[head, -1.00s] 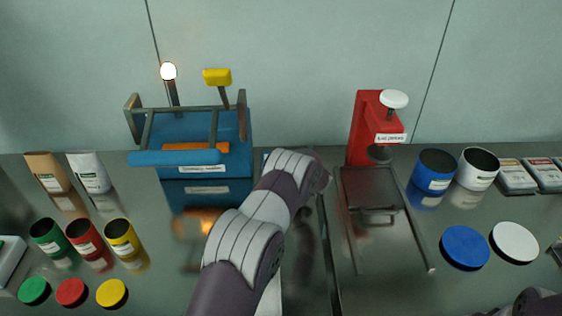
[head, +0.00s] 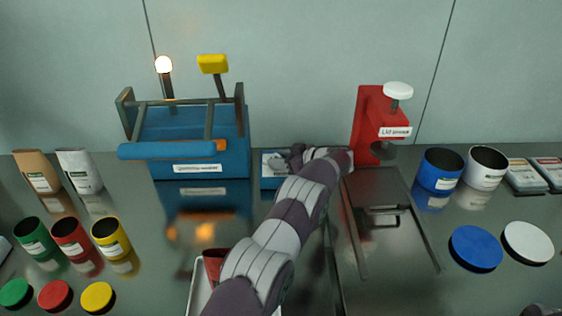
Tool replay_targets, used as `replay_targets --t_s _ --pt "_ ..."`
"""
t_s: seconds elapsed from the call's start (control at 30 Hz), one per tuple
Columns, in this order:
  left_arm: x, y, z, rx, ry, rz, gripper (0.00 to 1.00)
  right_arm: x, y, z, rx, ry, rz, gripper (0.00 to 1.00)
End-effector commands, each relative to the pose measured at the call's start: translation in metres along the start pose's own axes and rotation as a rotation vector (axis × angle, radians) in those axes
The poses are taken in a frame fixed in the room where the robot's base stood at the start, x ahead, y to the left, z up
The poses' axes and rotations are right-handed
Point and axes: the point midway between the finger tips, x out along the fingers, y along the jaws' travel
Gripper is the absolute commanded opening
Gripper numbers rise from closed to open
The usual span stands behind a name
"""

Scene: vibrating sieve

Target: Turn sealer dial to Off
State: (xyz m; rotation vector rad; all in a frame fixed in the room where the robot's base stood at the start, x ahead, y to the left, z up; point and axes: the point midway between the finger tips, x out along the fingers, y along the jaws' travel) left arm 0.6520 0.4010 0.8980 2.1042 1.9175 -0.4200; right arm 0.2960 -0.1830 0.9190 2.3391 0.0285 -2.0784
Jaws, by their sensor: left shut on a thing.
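The blue machine (head: 180,160) with a front label too small to read surely stands at the back left, against the wall. Its lamp (head: 164,66) glows and a yellow knob (head: 213,64) stands up behind. Right beside it is a small blue box (head: 268,182) with a white label plate. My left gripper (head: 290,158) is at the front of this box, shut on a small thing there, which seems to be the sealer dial. The fingers and wrist hide the dial, so its setting cannot be read. My right gripper is out of view.
A red press (head: 368,122) stands right of my left arm, with a metal tray in front. Blue and white cans (head: 438,171) and lids (head: 475,247) lie at right. Coloured cans (head: 72,236) and lids are at left. A white tray (head: 200,290) with a red item is partly behind my arm.

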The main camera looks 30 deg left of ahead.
Motion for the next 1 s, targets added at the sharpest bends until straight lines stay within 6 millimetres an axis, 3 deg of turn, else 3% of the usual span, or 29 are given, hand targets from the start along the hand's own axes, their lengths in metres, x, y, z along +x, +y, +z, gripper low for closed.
replay_targets --t_s 0.27,0.3,0.33,0.37,0.67,0.77,1.0 --pt "0.000 0.000 -0.002 -0.002 0.003 0.000 0.16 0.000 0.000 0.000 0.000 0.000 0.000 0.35" --pt "0.000 0.000 -0.002 -0.002 0.003 0.000 0.56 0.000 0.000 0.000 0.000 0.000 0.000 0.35" --pt "0.000 0.000 -0.002 -0.002 0.003 0.000 0.66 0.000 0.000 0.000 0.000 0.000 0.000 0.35" --pt "0.000 0.000 -0.002 -0.001 0.003 0.000 0.68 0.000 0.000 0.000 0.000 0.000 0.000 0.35" --pt "-0.003 0.000 -0.001 -0.001 0.002 0.001 0.68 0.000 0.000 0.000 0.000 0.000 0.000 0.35" --pt "-0.018 0.001 -0.001 0.000 0.002 0.005 0.68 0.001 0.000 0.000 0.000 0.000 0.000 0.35" --pt "-0.083 0.001 -0.001 -0.001 0.002 0.005 0.68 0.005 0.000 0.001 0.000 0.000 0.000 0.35"
